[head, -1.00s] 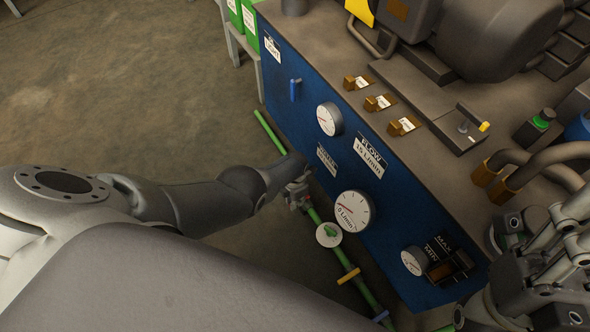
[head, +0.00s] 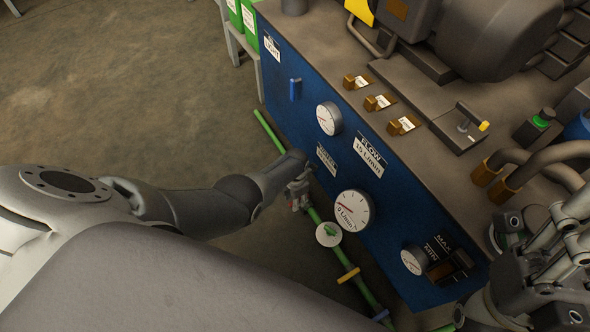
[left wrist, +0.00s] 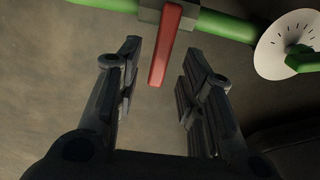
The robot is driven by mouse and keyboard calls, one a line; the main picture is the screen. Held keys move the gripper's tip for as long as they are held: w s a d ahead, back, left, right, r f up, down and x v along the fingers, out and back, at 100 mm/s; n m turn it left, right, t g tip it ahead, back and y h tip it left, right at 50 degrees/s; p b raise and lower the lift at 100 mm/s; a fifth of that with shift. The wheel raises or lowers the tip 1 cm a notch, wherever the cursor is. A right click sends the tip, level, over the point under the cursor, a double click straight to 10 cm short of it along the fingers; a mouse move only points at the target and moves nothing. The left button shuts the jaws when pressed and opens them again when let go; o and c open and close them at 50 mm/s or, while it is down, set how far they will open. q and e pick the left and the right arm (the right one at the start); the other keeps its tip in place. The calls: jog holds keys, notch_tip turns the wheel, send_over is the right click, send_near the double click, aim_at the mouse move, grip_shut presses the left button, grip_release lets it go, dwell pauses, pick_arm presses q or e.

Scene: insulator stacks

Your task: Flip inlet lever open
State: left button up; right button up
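The inlet lever is a red bar (left wrist: 165,45) on a grey valve body on the green pipe (left wrist: 225,24). In the left wrist view it points down from the pipe, between the two fingers of my left gripper (left wrist: 155,85). The fingers are open, with a gap on both sides of the lever. In the head view my left gripper (head: 299,195) is at the green pipe low in front of the blue panel, and the lever itself cannot be made out there. My right gripper (head: 545,265) is at the lower right, its fingertips unclear.
A white dial with a green pointer (head: 328,234) sits on the pipe just beside my left gripper. A yellow lever (head: 348,276) is further along. The blue panel (head: 290,130) carries gauges, including a flow gauge (head: 352,211). The floor at left is clear.

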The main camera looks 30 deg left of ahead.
pick_arm(q)
notch_tip(320, 180, up, 11)
jog(key=shift+s, duration=0.15)
dwell(0.9)
jog(key=shift+r, duration=0.1)
dwell(0.4)
